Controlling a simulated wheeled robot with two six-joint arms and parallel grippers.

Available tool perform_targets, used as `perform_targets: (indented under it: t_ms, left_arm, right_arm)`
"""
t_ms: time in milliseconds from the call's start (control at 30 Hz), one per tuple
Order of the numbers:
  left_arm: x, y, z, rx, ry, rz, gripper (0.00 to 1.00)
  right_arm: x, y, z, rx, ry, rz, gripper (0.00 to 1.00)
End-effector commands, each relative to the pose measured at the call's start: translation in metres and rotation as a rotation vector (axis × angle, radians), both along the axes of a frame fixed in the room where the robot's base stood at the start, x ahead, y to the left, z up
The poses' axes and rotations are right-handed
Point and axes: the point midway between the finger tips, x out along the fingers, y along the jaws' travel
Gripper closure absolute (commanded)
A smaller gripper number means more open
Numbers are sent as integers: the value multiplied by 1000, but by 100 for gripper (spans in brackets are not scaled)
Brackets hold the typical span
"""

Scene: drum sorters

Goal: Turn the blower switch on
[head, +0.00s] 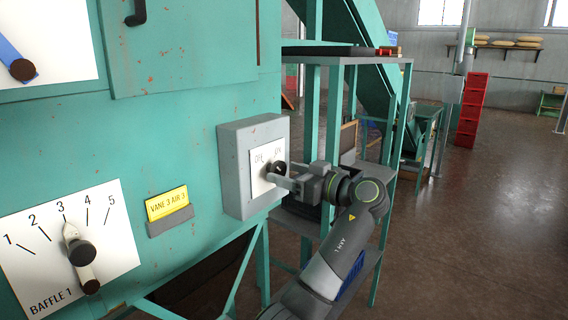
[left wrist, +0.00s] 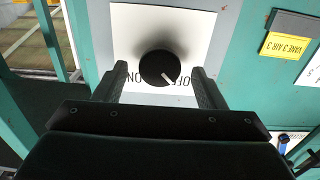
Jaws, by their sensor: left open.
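The blower switch is a round black knob (head: 278,168) on a white plate marked OFF and ON, on a grey box (head: 232,170) fixed to the green machine. In the left wrist view the knob (left wrist: 158,66) shows upside down, its white pointer line towards the OFF side. My left gripper (head: 282,175) is at the switch in the head view. In the left wrist view its open fingers (left wrist: 160,74) stand either side of the knob, with visible gaps; I cannot tell whether the tips reach its depth. My right gripper is not in view.
A Baffle 1 dial (head: 80,252) with a lever and a yellow Vane 3 Air 3 label (head: 167,203) sit left of the switch box. A green metal stand (head: 335,62) rises behind my arm. Red crates (head: 470,110) stand far back; the floor at right is open.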

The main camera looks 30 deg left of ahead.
Motion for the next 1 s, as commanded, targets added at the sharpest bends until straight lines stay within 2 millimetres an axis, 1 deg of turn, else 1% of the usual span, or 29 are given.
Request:
perform_targets:
  t_ms: [33,200,467,567,800,1000]
  left_arm:
    - [0,7,2,1,1,2,36]
    - [1,16,0,-1,0,0,36]
    - [1,17,-1,-1,0,0,36]
    - [1,17,-1,-1,0,0,48]
    - [1,16,-1,-1,0,0,79]
    - [1,16,-1,0,11,-1,80]
  right_arm:
    - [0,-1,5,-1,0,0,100]
    - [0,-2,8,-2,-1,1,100]
    - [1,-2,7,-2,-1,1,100]
    - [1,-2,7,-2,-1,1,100]
    - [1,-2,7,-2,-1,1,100]
    - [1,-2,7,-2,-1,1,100]
